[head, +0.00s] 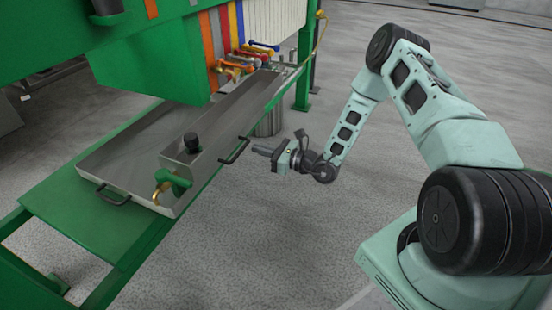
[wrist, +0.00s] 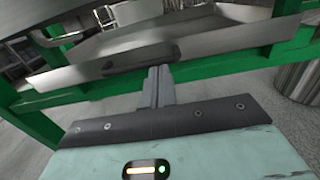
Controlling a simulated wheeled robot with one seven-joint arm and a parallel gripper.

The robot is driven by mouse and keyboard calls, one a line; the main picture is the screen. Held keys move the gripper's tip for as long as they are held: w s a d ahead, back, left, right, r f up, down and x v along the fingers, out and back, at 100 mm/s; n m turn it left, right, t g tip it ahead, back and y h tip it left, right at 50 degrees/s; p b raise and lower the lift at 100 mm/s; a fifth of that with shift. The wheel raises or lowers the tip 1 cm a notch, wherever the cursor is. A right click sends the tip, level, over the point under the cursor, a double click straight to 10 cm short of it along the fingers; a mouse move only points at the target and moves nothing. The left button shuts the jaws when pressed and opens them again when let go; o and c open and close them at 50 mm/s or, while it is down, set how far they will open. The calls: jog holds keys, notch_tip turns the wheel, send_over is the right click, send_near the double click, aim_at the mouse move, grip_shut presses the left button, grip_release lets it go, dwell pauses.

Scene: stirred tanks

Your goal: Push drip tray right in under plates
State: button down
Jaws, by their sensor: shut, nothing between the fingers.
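The drip tray (head: 125,165) is a wide, shallow metal tray under the green press, sticking out towards the front left. It has a dark handle (head: 114,197) at its front end and another dark handle (head: 237,151) on its right side. My gripper (head: 256,150) is shut and empty, just right of the side handle. In the wrist view, my shut fingers (wrist: 158,72) point at the tray's metal side (wrist: 85,75), close to a dark handle (wrist: 140,59). I cannot tell if they touch. The plates (head: 288,20) stand in a row at the back.
Green frame beams (head: 80,215) lie below. A metal cylinder (head: 268,122) stands behind my gripper.

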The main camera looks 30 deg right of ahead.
aim_at(235, 142)
jog(key=shift+x, duration=0.85)
jog(key=p+x, duration=0.1)
jog(key=x, duration=0.6)
jog(key=shift+w+a, duration=0.25)
jog(key=shift+w, duration=0.1)
